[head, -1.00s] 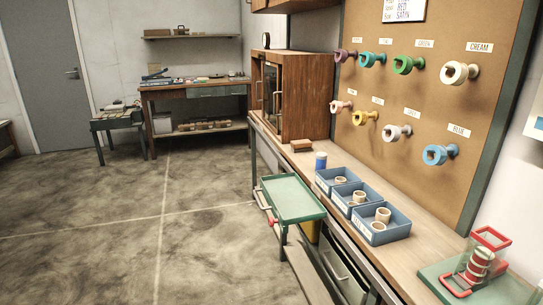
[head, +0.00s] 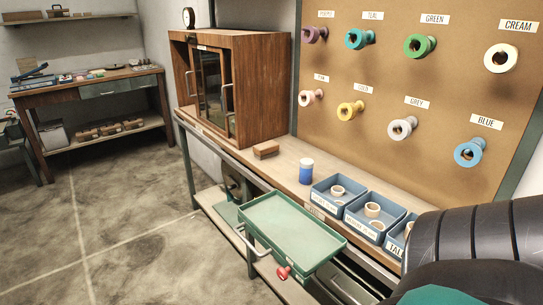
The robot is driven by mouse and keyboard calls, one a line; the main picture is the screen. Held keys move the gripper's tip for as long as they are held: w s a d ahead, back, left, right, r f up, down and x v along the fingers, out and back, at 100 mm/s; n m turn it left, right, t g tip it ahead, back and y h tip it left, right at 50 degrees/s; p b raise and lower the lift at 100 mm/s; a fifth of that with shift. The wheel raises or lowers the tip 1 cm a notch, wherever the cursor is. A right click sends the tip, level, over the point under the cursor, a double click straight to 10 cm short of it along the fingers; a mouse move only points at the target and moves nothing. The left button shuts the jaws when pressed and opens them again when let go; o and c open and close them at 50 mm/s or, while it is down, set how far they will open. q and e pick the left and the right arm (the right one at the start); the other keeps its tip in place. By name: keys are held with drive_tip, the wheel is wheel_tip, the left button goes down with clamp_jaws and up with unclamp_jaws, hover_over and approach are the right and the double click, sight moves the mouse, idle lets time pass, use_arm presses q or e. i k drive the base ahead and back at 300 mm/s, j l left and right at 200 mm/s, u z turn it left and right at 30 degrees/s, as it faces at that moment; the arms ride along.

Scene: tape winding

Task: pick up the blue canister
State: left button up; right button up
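The blue canister (head: 306,171) is a small upright cylinder with a blue body and a white top. It stands on the wooden workbench, between a small brown block and the nearest blue bin. Neither gripper shows in the head view. A large black and green shape at the lower right covers the near end of the bench; I cannot tell what part it is.
Blue bins (head: 336,206) with tape rolls stand right of the canister. A brown block (head: 266,149) and a wooden cabinet (head: 229,85) stand to its left. A green tray (head: 291,237) juts out in front of the bench. A pegboard (head: 385,78) with coloured rolls rises behind.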

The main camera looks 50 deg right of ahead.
sight(307, 164)
drive_tip(key=i+j+z, duration=0.1)
drive_tip(key=i+z, duration=0.35)
drive_tip(key=i+j+z, duration=0.65)
drive_tip(key=z, duration=0.2)
drive_tip(key=i+j+z, duration=0.45)
